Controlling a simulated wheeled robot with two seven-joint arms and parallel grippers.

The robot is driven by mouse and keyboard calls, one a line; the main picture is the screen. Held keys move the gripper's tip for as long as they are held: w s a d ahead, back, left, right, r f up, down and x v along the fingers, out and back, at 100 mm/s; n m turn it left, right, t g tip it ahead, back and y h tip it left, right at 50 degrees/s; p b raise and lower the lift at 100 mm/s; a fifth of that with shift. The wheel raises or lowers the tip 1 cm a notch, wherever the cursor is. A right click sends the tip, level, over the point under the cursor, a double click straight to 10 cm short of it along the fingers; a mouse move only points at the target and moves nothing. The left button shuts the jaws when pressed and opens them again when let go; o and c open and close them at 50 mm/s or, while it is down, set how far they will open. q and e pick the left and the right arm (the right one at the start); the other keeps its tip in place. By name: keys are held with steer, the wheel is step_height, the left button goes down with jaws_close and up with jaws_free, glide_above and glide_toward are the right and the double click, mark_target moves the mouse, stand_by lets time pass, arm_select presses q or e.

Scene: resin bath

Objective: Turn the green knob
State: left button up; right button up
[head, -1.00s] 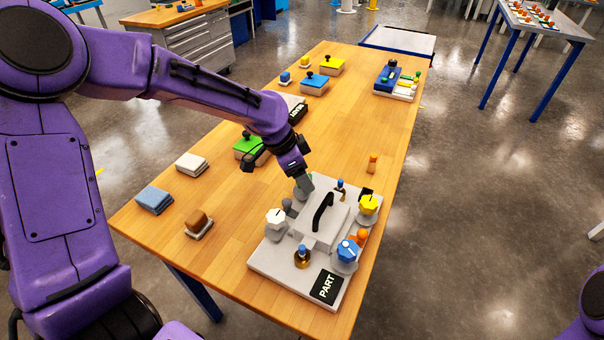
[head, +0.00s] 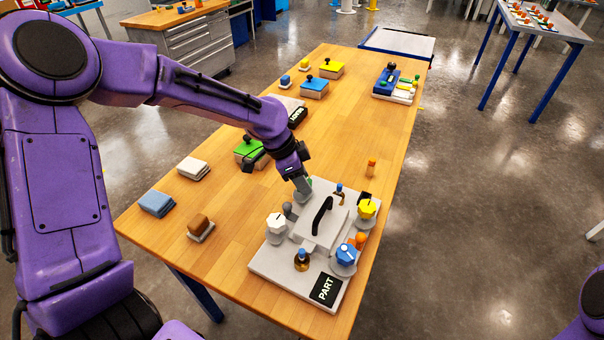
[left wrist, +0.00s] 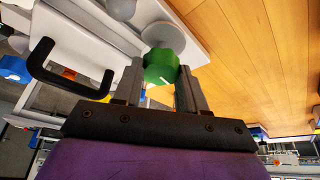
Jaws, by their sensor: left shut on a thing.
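The green knob (left wrist: 160,66) has a white mark and sits on a pale round base. In the left wrist view it lies between the two fingers of my left gripper (left wrist: 160,80), which are shut on it. In the head view my left gripper (head: 302,187) reaches down to the far left corner of the grey fixture plate (head: 270,265). There the fingers and wrist hide most of the green knob. My right gripper is not in view; only a bit of purple shows at the lower right edge.
The plate also bears a white knob (head: 276,223), a yellow knob (head: 367,208), a blue knob (head: 347,253) and a black handle (head: 322,215) on a lid.

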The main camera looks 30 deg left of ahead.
arm_select(q)
steer(key=m+p, duration=0.2)
steer(key=shift+w+a+r+m+g+h, duration=0.1)
steer(key=shift+r+m+g+h, duration=0.2)
steer(key=shift+g, duration=0.1)
steer(key=shift+w+m+g+p, duration=0.1)
steer(key=shift+m+g+p, duration=0.2)
steer(key=shift+m+p, duration=0.55)
steer(key=m+g+p, duration=0.1)
steer(key=m, duration=0.3)
steer(key=shift+w+f+m+g+p, duration=0.15)
steer(key=shift+m+g+p, duration=0.2)
steer(key=shift+g, duration=0.05)
steer(key=m+g, duration=0.1)
steer(key=m, duration=0.1)
steer(key=shift+m, duration=0.3)
steer(key=m+g, duration=0.1)
steer(key=m, duration=0.2)
steer(key=shift+w+m+y+p, duration=0.15)
steer(key=shift+m+y+p, duration=0.15)
steer(key=shift+y+p, duration=0.1)
steer(key=m+y, duration=0.1)
steer(key=m, duration=0.2)
steer(key=m+g+y, duration=0.1)
steer(key=m, duration=0.2)
steer(key=shift+d+m+g, duration=0.2)
steer(key=shift+m+g, duration=0.1)
steer(key=shift+w, duration=0.1)
steer(key=o, duration=1.1)
steer(key=shift+c, duration=0.2)
